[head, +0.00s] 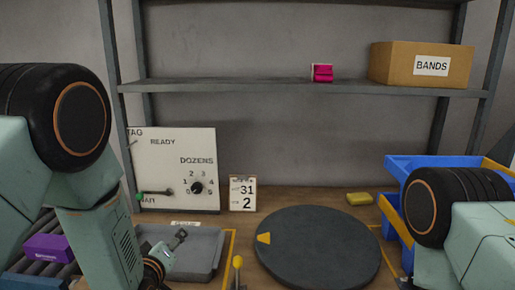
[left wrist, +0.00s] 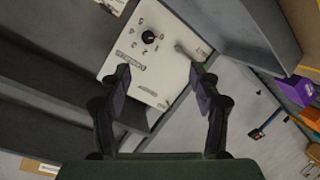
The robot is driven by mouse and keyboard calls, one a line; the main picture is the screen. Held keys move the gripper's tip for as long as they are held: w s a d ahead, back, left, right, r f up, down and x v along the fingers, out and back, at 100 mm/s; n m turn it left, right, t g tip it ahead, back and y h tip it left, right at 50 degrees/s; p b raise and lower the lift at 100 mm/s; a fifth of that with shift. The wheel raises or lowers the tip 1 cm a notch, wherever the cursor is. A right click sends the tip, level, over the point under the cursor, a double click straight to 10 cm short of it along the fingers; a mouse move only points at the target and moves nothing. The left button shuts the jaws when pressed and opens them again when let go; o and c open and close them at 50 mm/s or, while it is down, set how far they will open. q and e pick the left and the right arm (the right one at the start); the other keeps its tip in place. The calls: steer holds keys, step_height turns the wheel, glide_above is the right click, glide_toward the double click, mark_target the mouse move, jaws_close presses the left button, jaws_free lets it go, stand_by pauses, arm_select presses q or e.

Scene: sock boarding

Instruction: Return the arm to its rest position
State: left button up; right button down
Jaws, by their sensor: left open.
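My left arm comes in from the left in the head view, and its wrist and small dark gripper (head: 181,236) show low over the grey tray (head: 205,262). In the left wrist view, the two dark fingers of this gripper (left wrist: 160,78) stand apart with nothing between them. They point towards the white panel (left wrist: 128,65), which looks tilted there, and I see no clear contact. My right arm shows at the right edge of the head view, bent, but its gripper is not visible.
The panel has a dial (head: 196,188) and a lever (head: 156,192). A date card (head: 243,194), a round dark turntable (head: 318,250) and a yellow block (head: 359,199) are on the table. Blue bins (head: 400,170) stand right, a purple box (head: 48,247) left. The shelf (head: 240,87) runs above.

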arm_select(q)
steer(key=s+a+f+m+g+b, duration=0.1)
steer(key=s+f+m+g+b, duration=0.45)
steer(key=s+f, duration=1.3)
steer(key=s+f+m+g+b, duration=0.1)
steer(key=s+f+g, duration=0.3)
steer(key=s, duration=0.7)
steer(key=s+f+m+g+b, duration=0.1)
steer(key=s+f+g+b, duration=0.2)
steer(key=s+f, duration=0.6)
steer(key=shift+s+a+f+g+h, duration=0.2)
steer(key=shift+s+f+g+h, duration=0.15)
steer(key=shift+s+g, duration=0.8)
steer(key=shift+s, duration=0.1)
